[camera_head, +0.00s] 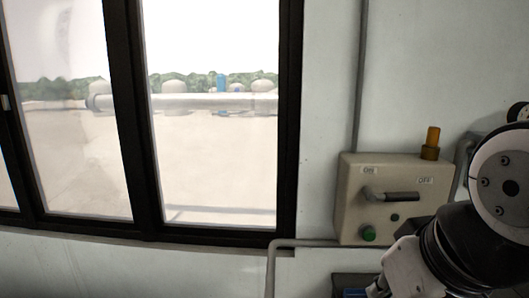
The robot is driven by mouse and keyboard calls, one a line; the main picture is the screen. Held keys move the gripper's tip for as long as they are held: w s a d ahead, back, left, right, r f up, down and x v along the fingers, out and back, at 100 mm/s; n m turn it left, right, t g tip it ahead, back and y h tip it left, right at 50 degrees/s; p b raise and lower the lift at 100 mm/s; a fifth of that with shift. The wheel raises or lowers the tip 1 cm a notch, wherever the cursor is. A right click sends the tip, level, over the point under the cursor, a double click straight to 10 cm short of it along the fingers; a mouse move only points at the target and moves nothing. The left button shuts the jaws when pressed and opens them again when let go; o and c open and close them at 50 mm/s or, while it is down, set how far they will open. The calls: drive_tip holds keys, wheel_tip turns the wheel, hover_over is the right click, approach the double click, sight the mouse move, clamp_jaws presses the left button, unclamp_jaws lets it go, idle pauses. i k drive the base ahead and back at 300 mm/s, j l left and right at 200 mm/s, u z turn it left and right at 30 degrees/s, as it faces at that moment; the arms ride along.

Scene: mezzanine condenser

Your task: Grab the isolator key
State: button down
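A beige isolator box (350,206) is mounted on the wall at the right, with ON and OFF labels on its face. A grey lever handle (402,196) sticks out of its front and lies roughly level, towards the OFF side. I cannot make out a separate isolator key for certain. Part of my arm covers the box's lower right corner in the picture and runs down to the bottom edge. My gripper's fingers do not show, so I cannot see whether they hold anything.
A green button (368,233) and a small dark round part (394,217) sit below the handle. An amber lamp (432,140) stands on the box. Grey conduit (361,80) runs up the wall. A dark-framed window (289,120) fills the left. A dark object with blue (354,293) shows at the bottom.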

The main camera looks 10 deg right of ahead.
sight(433, 132)
drive_tip(key=z, duration=0.85)
